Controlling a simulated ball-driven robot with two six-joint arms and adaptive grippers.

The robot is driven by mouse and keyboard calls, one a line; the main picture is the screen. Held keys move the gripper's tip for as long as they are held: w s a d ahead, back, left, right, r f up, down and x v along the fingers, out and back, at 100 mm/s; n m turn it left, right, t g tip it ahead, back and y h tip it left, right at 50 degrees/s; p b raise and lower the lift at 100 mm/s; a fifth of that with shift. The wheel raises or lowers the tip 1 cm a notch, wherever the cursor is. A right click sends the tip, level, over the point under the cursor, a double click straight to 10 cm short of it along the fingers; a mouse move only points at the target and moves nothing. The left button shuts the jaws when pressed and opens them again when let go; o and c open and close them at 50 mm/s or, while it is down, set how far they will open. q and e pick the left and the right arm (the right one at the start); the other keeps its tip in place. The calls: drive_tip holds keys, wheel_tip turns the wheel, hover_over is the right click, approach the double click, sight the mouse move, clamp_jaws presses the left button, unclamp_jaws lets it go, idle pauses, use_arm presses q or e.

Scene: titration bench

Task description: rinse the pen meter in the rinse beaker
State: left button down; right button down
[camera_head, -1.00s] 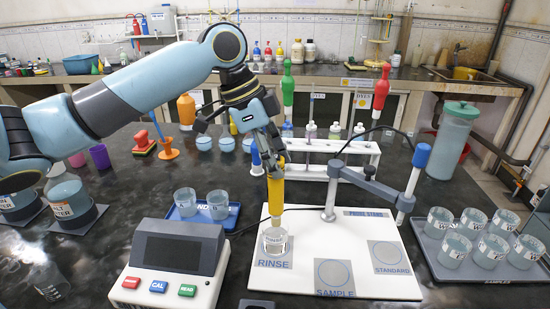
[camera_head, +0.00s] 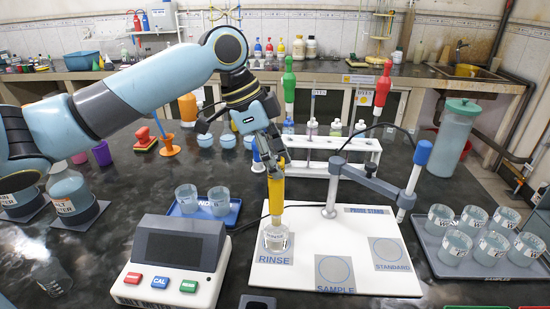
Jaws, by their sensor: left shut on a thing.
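The pen meter (camera_head: 276,194) is yellow and held upright in my left gripper (camera_head: 275,160), which is shut on its upper part. Its lower end is over or in the mouth of the rinse beaker (camera_head: 276,238); I cannot tell how deep the tip sits. The rinse beaker is clear glass and stands on the RINSE mark of the white probe stand board (camera_head: 300,280). My right gripper does not show.
A grey meter box (camera_head: 170,262) with coloured buttons stands left of the board. A blue tray (camera_head: 205,215) holds two beakers behind it. The stand's jointed arm (camera_head: 370,185) reaches over the board's back. A tray (camera_head: 440,262) of several beakers lies right.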

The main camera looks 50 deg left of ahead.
sight(275, 182)
use_arm(q)
drive_tip(key=shift+f+b, duration=1.15)
drive_tip(key=shift+f, duration=1.5)
drive_tip(key=shift+r, duration=0.2)
idle(1.1)
drive_tip(key=shift+r+p, duration=3.3)
drive_tip(key=shift+p, duration=0.45)
